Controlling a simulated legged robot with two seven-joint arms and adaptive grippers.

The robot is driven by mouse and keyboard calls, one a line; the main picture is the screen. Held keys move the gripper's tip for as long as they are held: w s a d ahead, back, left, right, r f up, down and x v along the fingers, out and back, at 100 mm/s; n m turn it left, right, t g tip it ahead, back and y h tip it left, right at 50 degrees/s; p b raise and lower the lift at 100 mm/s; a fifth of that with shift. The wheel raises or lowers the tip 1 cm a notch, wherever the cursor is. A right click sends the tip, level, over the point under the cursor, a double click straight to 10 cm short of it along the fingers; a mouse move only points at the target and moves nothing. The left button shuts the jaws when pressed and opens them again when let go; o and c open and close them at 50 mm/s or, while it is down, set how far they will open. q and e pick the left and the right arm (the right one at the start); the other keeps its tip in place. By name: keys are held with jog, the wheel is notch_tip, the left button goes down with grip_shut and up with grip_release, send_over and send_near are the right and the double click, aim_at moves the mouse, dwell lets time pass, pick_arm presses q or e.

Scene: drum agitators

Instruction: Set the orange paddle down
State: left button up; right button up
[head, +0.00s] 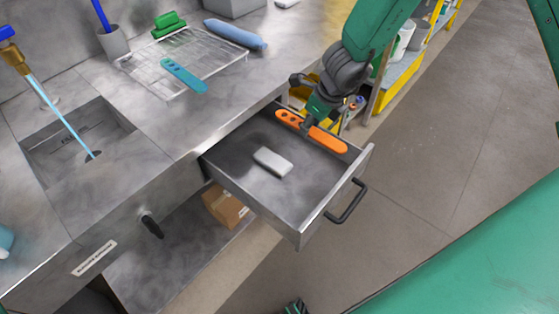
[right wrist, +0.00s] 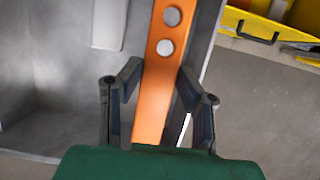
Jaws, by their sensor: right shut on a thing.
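The orange paddle (head: 328,138), a long flat piece with holes at one end, lies along the right inner side of the open drawer (head: 318,223). My right gripper (head: 310,123) is shut on the paddle from above, near its middle. In the right wrist view the paddle (right wrist: 153,100) runs between the two fingers (right wrist: 160,72), its holed end pointing away. Whether its underside touches the drawer floor cannot be told.
A white block (head: 273,161) lies on the drawer floor, left of the paddle. A sink with running water is at left.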

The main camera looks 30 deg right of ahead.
jog(key=b, duration=0.4)
send_over(302, 156)
jog(key=f, duration=0.6)
jog(key=shift+s+a+f, duration=0.1)
jog(key=shift+s+f, duration=0.1)
jog(key=shift+s, duration=0.1)
jog(key=f, duration=0.2)
jog(key=d+f+b, duration=0.1)
jog(key=f, duration=0.1)
jog(key=shift+s, duration=0.1)
grip_shut()
jog(key=shift+r, duration=0.1)
jog(key=shift+a, duration=0.15)
jog(key=shift+a, duration=0.1)
jog(key=o, duration=1.2)
grip_release()
jog(key=shift+a, duration=0.1)
jog(key=shift+c, duration=0.2)
